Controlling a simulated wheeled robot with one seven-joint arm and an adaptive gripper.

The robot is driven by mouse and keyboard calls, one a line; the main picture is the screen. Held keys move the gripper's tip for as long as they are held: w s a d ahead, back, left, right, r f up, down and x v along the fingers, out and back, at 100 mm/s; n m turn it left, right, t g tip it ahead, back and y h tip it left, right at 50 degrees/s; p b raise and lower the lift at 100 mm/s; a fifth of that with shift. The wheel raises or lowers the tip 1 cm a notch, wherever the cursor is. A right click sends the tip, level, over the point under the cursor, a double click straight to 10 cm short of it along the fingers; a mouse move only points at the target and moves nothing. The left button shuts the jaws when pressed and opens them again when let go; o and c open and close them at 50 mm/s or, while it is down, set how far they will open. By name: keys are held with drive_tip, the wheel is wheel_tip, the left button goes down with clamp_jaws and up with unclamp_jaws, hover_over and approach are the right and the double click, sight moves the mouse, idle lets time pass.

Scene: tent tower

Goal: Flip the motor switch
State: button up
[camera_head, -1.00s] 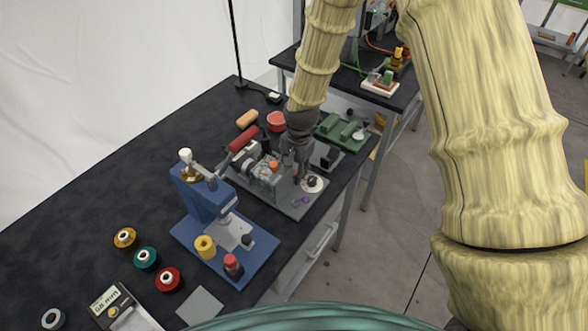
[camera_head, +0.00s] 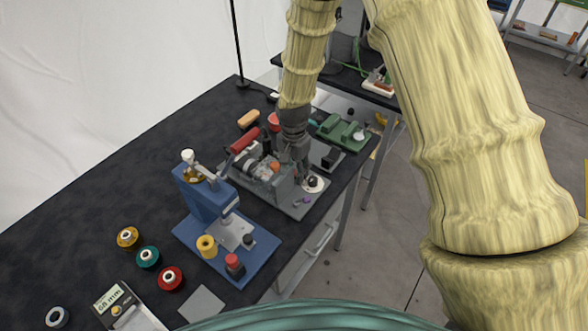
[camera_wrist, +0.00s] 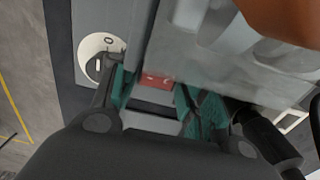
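A grey machine (camera_head: 262,180) sits on a grey base plate on the black bench in the head view. My gripper (camera_head: 291,177) points down at the machine's right side, and its tips are hard to make out there. In the wrist view my gripper (camera_wrist: 158,98) is open, with a teal-padded finger on each side. A small red switch-like part (camera_wrist: 156,80) with pale marks shows between the fingers, on the grey machine body. I cannot tell whether a finger touches it or which way it is set.
A white disc with a dark centre (camera_head: 314,183) lies right of the machine, close to my gripper. A blue press (camera_head: 205,197) stands in front left. A green device (camera_head: 340,132) stands behind. Several spools lie at the front left; the bench's left part is clear.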

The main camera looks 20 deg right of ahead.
wheel_tip(320, 180, up, 12)
idle(0.7)
idle(0.4)
